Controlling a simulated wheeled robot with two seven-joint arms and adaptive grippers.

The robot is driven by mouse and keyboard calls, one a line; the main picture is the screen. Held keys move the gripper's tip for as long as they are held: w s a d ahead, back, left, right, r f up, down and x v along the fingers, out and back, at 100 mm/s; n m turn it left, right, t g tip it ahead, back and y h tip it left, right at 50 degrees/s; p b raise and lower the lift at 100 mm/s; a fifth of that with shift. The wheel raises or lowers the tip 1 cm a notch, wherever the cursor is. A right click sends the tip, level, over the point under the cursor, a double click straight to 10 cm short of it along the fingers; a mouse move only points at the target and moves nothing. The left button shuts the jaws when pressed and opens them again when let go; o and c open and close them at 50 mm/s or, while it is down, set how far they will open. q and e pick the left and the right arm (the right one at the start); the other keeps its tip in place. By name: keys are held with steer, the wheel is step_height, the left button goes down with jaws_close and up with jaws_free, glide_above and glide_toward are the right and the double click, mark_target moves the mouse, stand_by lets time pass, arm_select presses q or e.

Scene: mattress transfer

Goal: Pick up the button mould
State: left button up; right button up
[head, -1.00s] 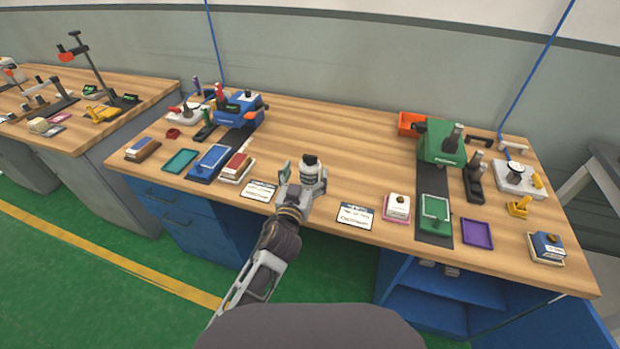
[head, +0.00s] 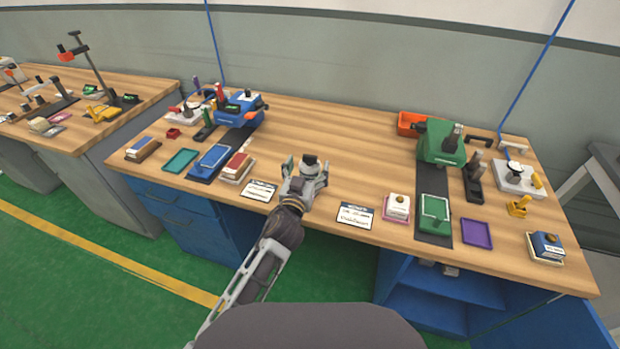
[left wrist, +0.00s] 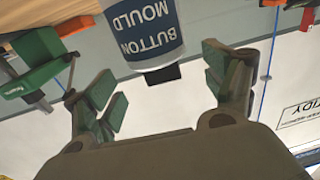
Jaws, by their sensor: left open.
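The button mould (left wrist: 146,28) is a white and blue cylinder with a black knob, and its label reads "BUTTON MOULD" upside down in the left wrist view. In the head view its dark top (head: 309,160) shows just beyond my left gripper (head: 305,180), which hides much of it. My left gripper is open, with green-padded fingers on either side of the mould's knob end in the left wrist view (left wrist: 165,85). I cannot tell whether the fingers touch it. My right gripper is not in view.
Two white label cards (head: 258,190) (head: 355,215) lie near the front edge of the wooden bench (head: 330,130). A blue machine (head: 238,109) stands at left and a green one (head: 441,144) at right. The bench middle behind the mould is clear.

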mark_target(309, 161)
arm_select(q)
steer(key=shift+x, duration=0.75)
steer(key=shift+w+d, duration=0.1)
steer(key=shift+w, duration=0.5)
steer(key=shift+w+f, duration=0.1)
steer(key=shift+w, duration=0.2)
steer(key=c, duration=1.7)
jaws_close()
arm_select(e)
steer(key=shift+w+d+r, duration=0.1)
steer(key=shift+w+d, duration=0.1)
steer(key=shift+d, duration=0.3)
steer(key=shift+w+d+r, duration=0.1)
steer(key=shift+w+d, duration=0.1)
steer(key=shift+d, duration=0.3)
